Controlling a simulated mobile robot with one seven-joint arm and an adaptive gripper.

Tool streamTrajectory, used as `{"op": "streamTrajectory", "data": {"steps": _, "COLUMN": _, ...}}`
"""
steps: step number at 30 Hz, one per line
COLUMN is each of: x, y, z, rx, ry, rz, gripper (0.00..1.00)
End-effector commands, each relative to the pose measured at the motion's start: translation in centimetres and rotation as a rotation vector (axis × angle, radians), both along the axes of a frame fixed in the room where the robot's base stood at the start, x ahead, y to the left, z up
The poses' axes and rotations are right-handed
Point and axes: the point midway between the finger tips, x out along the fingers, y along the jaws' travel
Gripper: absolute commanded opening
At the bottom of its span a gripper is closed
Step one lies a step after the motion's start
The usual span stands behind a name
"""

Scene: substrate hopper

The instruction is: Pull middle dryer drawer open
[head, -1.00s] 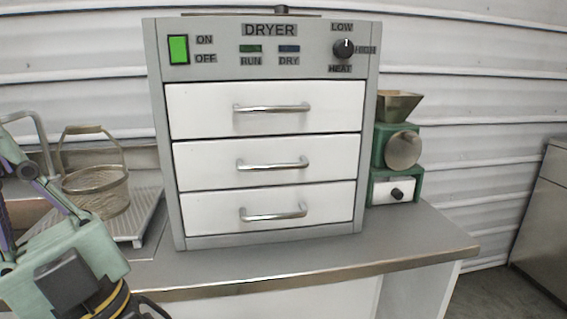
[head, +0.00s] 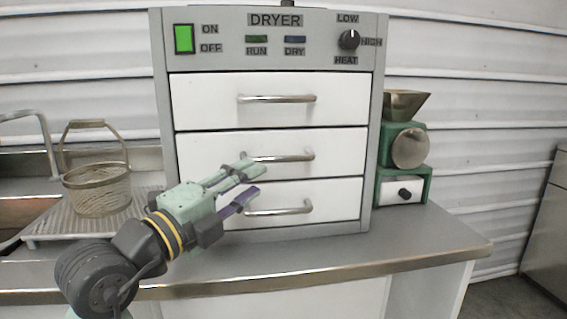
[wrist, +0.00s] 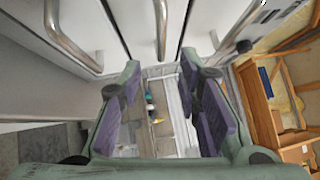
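The dryer (head: 380,130) stands on the counter with three white drawers, all shut. The middle drawer (head: 345,150) has a silver bar handle (head: 290,157). My gripper (head: 252,178) is open and empty in front of the dryer, at the left part of the middle and bottom drawers. In the head view its upper finger overlaps the left end of the middle handle. In the wrist view a bar handle (wrist: 161,28) lies ahead, in line with the gap between the spread fingers (wrist: 165,95). Contact with the handle cannot be told.
The top handle (head: 277,99) and bottom handle (head: 280,208) lie close above and below. A wire basket (head: 97,190) sits on a ribbed tray at left. A green machine with a hopper (head: 403,150) stands right of the dryer. The counter front (head: 400,265) is clear.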

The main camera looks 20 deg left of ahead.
Motion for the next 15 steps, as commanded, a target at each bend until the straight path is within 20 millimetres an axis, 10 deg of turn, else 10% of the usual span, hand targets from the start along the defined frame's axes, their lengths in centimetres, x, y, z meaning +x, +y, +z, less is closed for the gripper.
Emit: {"op": "streamTrajectory", "data": {"steps": 15, "x": 8.3, "y": -2.1, "z": 1.5, "rx": -0.002, "ry": -0.002, "rz": -0.002, "gripper": 0.31}}
